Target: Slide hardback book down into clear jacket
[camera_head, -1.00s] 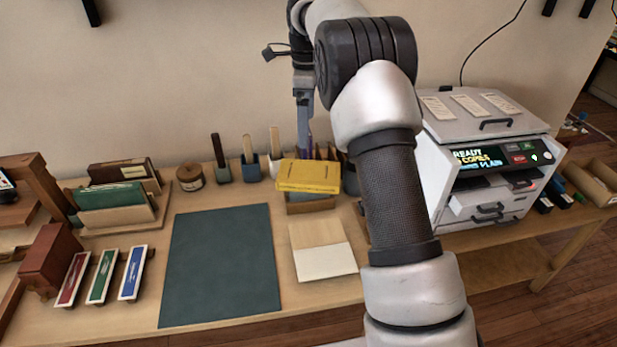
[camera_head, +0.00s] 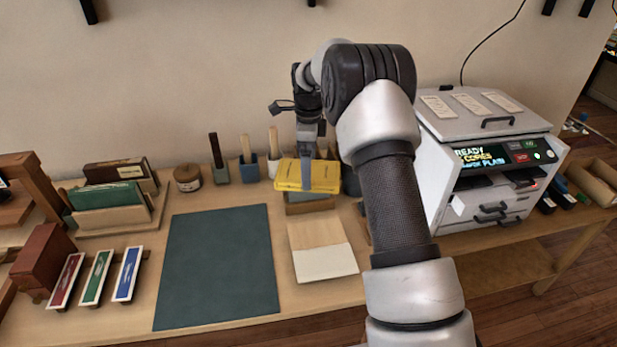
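My gripper (camera_head: 307,182) points down at the yellow block-like item (camera_head: 290,174), overlapping it in the picture. Its fingers are narrow, and I cannot tell whether they are open or touching the item. The yellow item sits on a small wooden holder (camera_head: 310,207); I cannot tell whether it is a book. A flat sheet, tan at the back and cream at the front (camera_head: 326,263), lies on the table. I cannot make out a clear jacket for sure. Upright books, one green (camera_head: 108,196) and one brown (camera_head: 118,171), stand in a wooden rack at the left.
A dark green mat (camera_head: 215,265) lies bare mid-table. Pots with upright tools (camera_head: 249,168) and a jar (camera_head: 187,178) stand along the wall. A copier (camera_head: 485,165) stands right. Red, green and blue strips (camera_head: 97,277) lie front left. My arm hides part of the table.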

